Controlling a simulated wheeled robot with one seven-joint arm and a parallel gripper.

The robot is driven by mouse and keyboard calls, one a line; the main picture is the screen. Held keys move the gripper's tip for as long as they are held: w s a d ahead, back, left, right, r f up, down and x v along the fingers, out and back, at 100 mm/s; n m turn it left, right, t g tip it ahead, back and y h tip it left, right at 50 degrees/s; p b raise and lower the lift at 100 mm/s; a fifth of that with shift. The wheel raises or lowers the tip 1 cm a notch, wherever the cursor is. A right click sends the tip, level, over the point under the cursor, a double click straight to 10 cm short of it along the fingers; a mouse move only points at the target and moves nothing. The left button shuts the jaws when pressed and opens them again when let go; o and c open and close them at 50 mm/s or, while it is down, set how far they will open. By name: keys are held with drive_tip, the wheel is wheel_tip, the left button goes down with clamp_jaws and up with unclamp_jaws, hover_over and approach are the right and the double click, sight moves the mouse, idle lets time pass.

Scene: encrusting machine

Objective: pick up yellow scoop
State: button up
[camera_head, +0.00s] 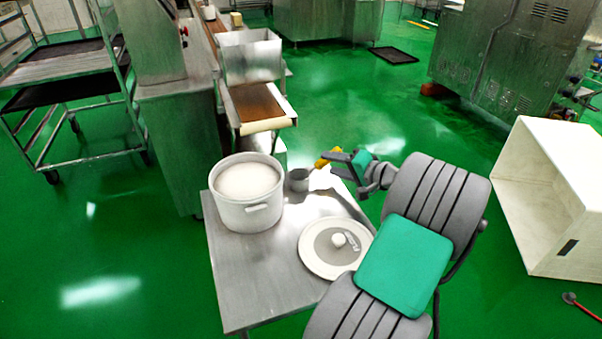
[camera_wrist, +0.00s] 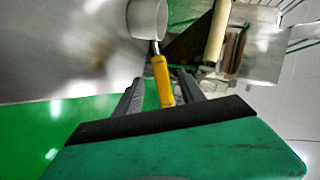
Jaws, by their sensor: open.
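The yellow scoop has a yellow handle (camera_head: 328,157) and a grey metal cup (camera_head: 298,180) at the back edge of the steel table. In the wrist view the yellow handle (camera_wrist: 161,78) runs between the two fingers, and the pale cup (camera_wrist: 148,18) lies beyond the fingertips. My gripper (camera_head: 337,164) is at the handle, reaching in from the right. In the wrist view my gripper (camera_wrist: 159,84) is open, with a finger on each side of the handle. Whether a finger touches the handle cannot be told.
A white pot (camera_head: 250,211) filled with pale material stands left of the cup. A round white lid (camera_head: 315,265) lies on the steel table (camera_head: 240,285). The machine's conveyor (camera_head: 257,104) is behind. A large white bin (camera_head: 545,200) is at the right.

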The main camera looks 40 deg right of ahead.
drive_tip(key=b+x, duration=0.2)
drive_tip(key=x, duration=0.5)
drive_tip(key=shift+r, duration=0.15)
drive_tip(key=shift+c, duration=0.2)
clamp_jaws()
